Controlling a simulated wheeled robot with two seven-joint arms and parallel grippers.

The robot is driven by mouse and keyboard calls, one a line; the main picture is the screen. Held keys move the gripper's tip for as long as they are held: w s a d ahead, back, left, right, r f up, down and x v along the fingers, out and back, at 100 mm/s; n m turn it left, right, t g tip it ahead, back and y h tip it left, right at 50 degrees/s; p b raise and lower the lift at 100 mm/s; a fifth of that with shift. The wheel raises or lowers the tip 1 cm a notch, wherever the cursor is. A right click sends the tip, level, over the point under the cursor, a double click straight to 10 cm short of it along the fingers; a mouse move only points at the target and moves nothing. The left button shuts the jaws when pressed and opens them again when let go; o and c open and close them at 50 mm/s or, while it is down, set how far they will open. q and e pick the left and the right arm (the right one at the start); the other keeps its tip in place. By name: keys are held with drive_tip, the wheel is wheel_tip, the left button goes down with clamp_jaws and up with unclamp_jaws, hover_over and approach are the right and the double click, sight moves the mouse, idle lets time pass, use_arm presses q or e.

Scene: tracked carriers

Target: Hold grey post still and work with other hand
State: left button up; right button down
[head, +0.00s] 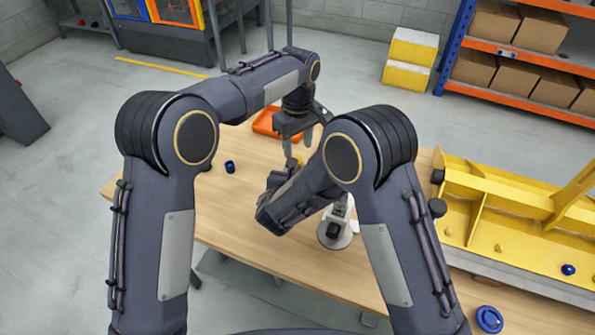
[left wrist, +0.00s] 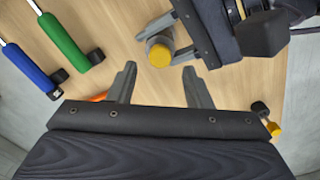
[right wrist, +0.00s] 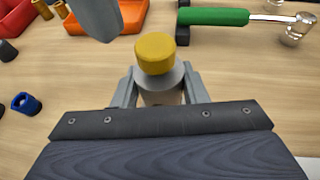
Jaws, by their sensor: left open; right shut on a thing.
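The grey post (right wrist: 160,76) has a round yellow cap (right wrist: 155,50) on top and stands at the table. In the left wrist view the yellow cap (left wrist: 159,56) shows just beyond my left fingertips. My right gripper (right wrist: 160,90) is shut on the grey post, one finger on each side below the cap. My left gripper (left wrist: 160,82) is open and empty, its fingers apart, close to the capped post but not around it. In the head view my left gripper (head: 298,140) hangs over the table near the yellow cap (head: 298,160); my right arm hides most of the post.
A blue ring-like part (right wrist: 26,103) is on the wooden table (head: 230,205). A green-handled tool (left wrist: 70,42) and a blue-handled tool (left wrist: 30,65) lie beside. A yellow frame (head: 515,205) stands at right.

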use_arm(q)
drive_tip(key=shift+f, duration=2.25)
drive_tip(key=c, duration=0.8)
drive_tip(key=m, duration=0.3)
drive_tip(key=shift+m, duration=0.4)
drive_tip(key=m, duration=0.3)
drive_tip(key=shift+m, duration=1.5)
